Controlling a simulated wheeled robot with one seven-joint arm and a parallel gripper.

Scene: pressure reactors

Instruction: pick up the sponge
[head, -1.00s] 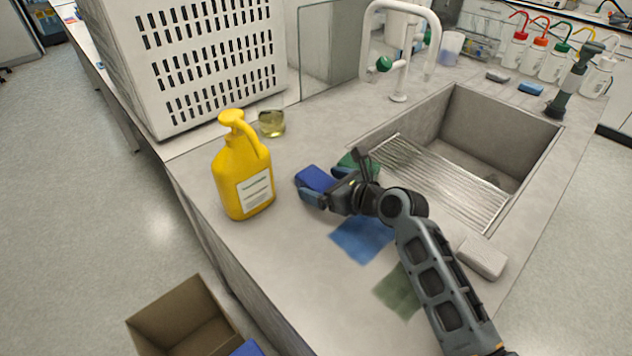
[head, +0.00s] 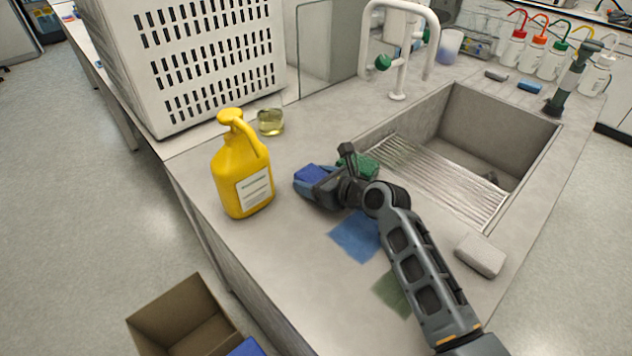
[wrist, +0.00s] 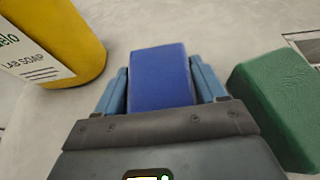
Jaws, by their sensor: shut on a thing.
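A blue sponge (wrist: 160,76) sits between the two fingers of my gripper (wrist: 163,88) in the wrist view, with a finger against each side. In the head view the blue sponge (head: 309,173) shows at the tip of my gripper (head: 312,184), low over the counter. My gripper is shut on it. A green sponge (wrist: 280,108) lies just right of my gripper in the wrist view; in the head view the green sponge (head: 360,166) is partly hidden behind my gripper.
A yellow soap bottle (head: 242,172) stands left of my gripper. The sink (head: 500,130) with a ridged drainer is to the right. A blue cloth (head: 357,236), a green cloth (head: 391,292) and a pale block (head: 480,256) lie nearer. An open box (head: 165,312) is below the counter.

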